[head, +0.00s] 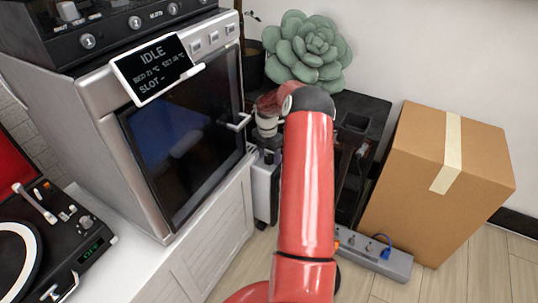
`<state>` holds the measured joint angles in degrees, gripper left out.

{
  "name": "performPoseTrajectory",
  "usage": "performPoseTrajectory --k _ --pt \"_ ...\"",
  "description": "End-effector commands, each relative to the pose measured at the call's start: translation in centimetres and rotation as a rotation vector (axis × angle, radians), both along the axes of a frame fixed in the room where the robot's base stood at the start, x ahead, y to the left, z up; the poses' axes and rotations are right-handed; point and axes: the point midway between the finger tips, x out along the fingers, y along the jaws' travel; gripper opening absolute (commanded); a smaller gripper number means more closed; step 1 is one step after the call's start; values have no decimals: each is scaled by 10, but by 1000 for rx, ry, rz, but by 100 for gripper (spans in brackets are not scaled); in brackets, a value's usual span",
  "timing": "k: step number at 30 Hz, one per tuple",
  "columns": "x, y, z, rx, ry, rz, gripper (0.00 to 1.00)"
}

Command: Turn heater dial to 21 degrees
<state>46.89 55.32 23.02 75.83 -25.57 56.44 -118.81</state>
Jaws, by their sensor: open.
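The heater (262,190) is a narrow white unit with dark edges, standing on the floor between the white cabinet and the dark shelf. My red arm reaches up the middle of the head view and bends down at the wrist over the heater. My gripper (268,156) points down at the top of the heater and shows only as a small dark shape. It is open, with nothing seen between its fingers. I cannot tell whether it touches the heater. The dial and its setting cannot be made out.
A silver oven-like machine (105,120) with a protruding door handle (238,122) stands close on the left. A dark shelf (362,112) with a succulent (306,50) is behind my arm. A cardboard box (405,190) and a power strip (378,257) are on the right floor.

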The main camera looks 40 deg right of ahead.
Motion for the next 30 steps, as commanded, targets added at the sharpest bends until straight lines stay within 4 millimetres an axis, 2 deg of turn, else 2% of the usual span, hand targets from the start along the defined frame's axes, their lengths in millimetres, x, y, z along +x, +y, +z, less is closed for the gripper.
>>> performPoseTrajectory --k 3,13,23,30 --pt "0 0 0 0 0 0 56" --pt "0 0 0 0 0 0 14" --pt "0 0 1 -1 0 -54 14" --pt "0 -1 1 -1 1 -208 14"
